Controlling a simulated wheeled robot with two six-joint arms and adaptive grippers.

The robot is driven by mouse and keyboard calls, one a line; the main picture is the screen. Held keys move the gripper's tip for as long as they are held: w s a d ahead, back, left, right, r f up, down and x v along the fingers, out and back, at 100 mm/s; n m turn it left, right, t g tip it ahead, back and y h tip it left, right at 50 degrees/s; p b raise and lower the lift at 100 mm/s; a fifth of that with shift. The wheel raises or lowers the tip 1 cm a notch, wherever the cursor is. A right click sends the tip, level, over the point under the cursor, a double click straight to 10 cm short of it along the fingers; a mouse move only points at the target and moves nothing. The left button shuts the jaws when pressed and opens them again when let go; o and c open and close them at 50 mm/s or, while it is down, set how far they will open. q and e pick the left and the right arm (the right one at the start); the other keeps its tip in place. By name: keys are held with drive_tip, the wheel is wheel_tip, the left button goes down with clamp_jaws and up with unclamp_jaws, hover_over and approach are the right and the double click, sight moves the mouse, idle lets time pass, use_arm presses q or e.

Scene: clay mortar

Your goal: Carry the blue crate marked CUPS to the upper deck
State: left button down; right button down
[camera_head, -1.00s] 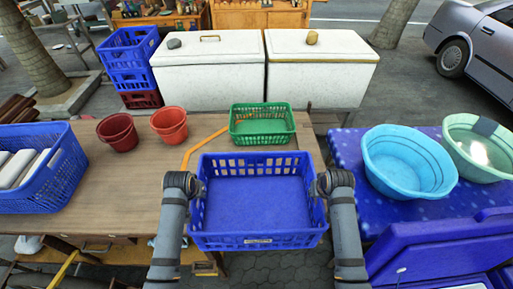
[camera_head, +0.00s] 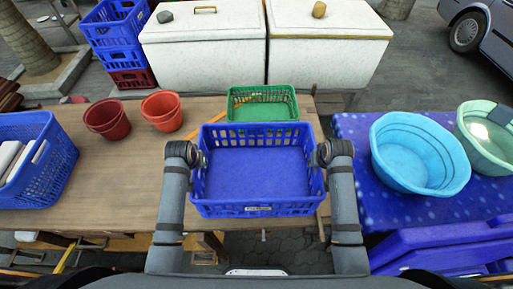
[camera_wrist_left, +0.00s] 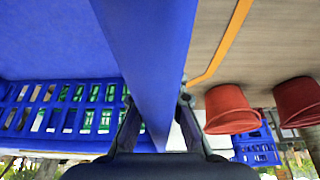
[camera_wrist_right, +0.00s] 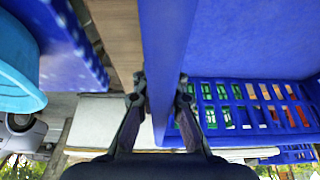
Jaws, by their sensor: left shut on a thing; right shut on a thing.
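The blue crate (camera_head: 256,211) is empty and roughly level, with a small white label on its near wall, too small to read. It is in front of me, over the near edge of the wooden table (camera_head: 150,180); I cannot tell if it touches it. My left gripper (camera_head: 200,160) is shut on its left wall, and my right gripper (camera_head: 320,156) is shut on its right wall. The gripped wall shows in the left wrist view (camera_wrist_left: 150,55) and the right wrist view (camera_wrist_right: 165,50). I cannot identify an upper deck.
A green basket (camera_head: 262,113) stands just beyond the crate. Red pots (camera_head: 162,111) and another blue crate (camera_head: 58,165) are at left. Basins (camera_head: 415,155) stand on a blue-covered table (camera_head: 375,205) at right. White chests (camera_head: 205,50) stand behind.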

sight(203, 170)
use_arm(q)
drive_tip(key=shift+w+f, duration=0.2)
drive_tip(key=shift+f, duration=0.2)
drive_tip(key=shift+s+f, duration=0.2)
drive_tip(key=shift+f, duration=0.3)
use_arm(e)
drive_tip(key=shift+f, duration=0.9)
use_arm(q)
drive_tip(key=shift+w+f, duration=0.1)
drive_tip(key=shift+f, duration=0.6)
use_arm(e)
drive_tip(key=shift+w+f, duration=0.1)
drive_tip(key=shift+f, duration=0.6)
use_arm(q)
drive_tip(key=shift+f, duration=0.6)
use_arm(e)
drive_tip(key=shift+f, duration=0.6)
use_arm(q)
drive_tip(key=c, duration=1.4)
unclamp_jaws()
use_arm(e)
drive_tip(key=c, duration=1.4)
unclamp_jaws()
use_arm(q)
drive_tip(key=shift+r, duration=0.1)
drive_tip(key=v, duration=1.2)
use_arm(e)
drive_tip(key=v, duration=1.2)
